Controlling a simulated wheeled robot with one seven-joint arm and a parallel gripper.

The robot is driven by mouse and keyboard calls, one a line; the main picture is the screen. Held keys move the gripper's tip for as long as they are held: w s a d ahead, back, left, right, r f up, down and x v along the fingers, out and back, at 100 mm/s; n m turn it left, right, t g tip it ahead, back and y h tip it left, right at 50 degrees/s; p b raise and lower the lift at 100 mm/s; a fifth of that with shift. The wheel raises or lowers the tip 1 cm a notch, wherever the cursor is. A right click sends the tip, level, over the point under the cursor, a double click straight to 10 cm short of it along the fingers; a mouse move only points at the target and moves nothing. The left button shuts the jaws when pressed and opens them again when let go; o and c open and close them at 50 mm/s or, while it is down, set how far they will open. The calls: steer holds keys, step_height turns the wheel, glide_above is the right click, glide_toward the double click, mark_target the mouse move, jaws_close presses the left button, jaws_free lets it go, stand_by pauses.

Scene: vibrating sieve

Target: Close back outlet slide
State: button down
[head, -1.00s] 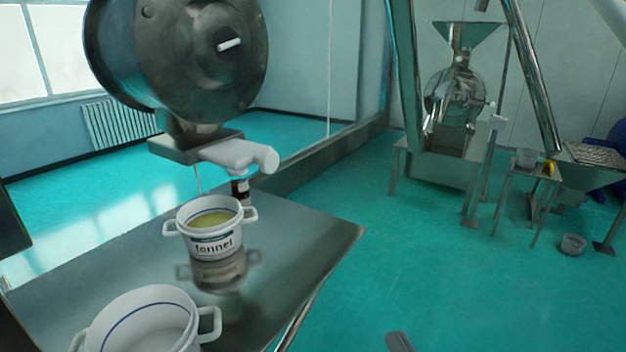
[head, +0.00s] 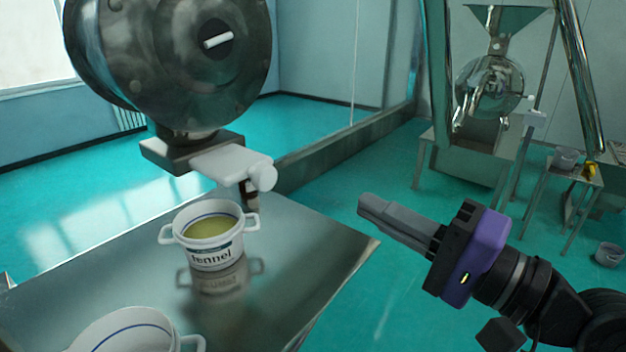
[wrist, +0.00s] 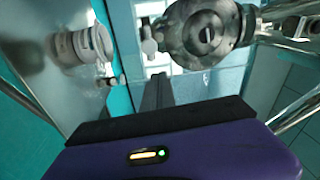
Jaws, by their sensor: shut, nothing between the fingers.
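A white outlet slide (head: 232,168) with a rounded knob end sticks out to the right from the dark outlet block (head: 190,148) under the big steel drum (head: 170,60). It also shows in the wrist view, left of the drum (wrist: 149,40). I see only this slide on the near machine. My gripper (head: 368,205) is shut and empty, to the right of the slide, lower in the picture and apart from it. Its fingers point left towards the machine; in the wrist view the fingers (wrist: 158,90) point up below the drum.
A white pot labelled fennel (head: 210,240), with yellowish contents, stands below the slide on a steel table (head: 330,240). A second white pot (head: 130,335) is at the bottom edge. A dark-labelled bottle stands behind the slide. Another machine (head: 490,90) stands far right.

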steer(key=s+a+f+g, duration=0.1)
steer(key=f+g, duration=0.1)
steer(key=p, duration=0.2)
glide_toward(251, 172)
steer(key=shift+w+a+f+m, duration=0.15)
steer(key=shift+w+a+f, duration=0.15)
steer(key=shift+w+a, duration=0.25)
steer(key=shift+w+a+f+m, duration=0.15)
steer(key=shift+w+a+f, duration=0.2)
steer(key=shift+w, duration=0.25)
steer(key=shift+w+a, duration=0.35)
steer(key=shift+a, duration=0.1)
steer(key=p+x, duration=0.1)
steer(key=x, duration=0.6)
steer(key=shift+w+a+r, duration=0.1)
steer(key=shift+w, duration=0.15)
steer(key=shift+r, duration=0.1)
steer(key=shift+a, duration=0.1)
steer(key=shift+p, duration=0.3)
